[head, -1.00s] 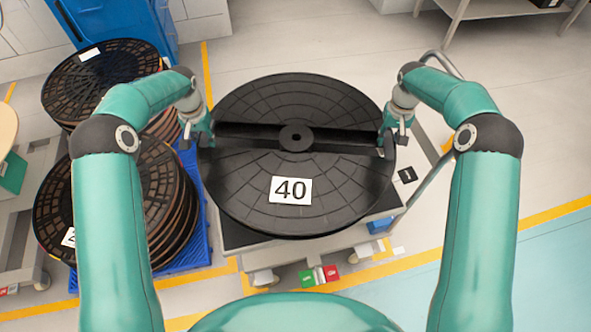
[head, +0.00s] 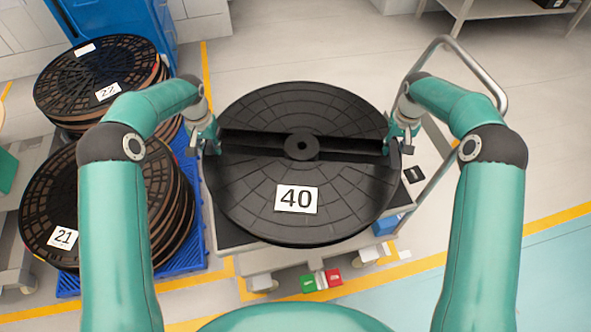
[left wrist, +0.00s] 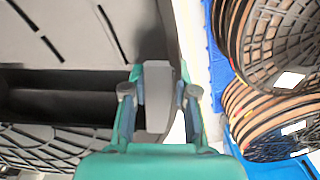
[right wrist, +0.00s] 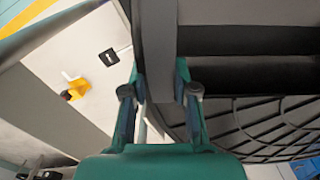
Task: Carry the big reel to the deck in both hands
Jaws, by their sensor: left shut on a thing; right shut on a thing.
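The big reel (head: 300,215) is a wide black disc with a white label reading 40, a centre hub and a channel across it. It is roughly level above the trolley deck (head: 238,240); I cannot tell whether it touches. My left gripper (head: 207,138) is shut on its left edge at the channel's end. The left wrist view shows the fingers (left wrist: 158,95) around the reel's rim. My right gripper (head: 400,140) is shut on the opposite edge, with its fingers (right wrist: 160,95) around the rim in the right wrist view. The reel hides most of the deck.
Stacks of brown-black reels labelled 22 (head: 107,92) and 21 (head: 62,237) stand on a blue pallet (head: 190,255) close at the left. The trolley's grey handle (head: 490,75) rises at the right, near my right arm. Open floor (head: 300,50) lies behind the trolley.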

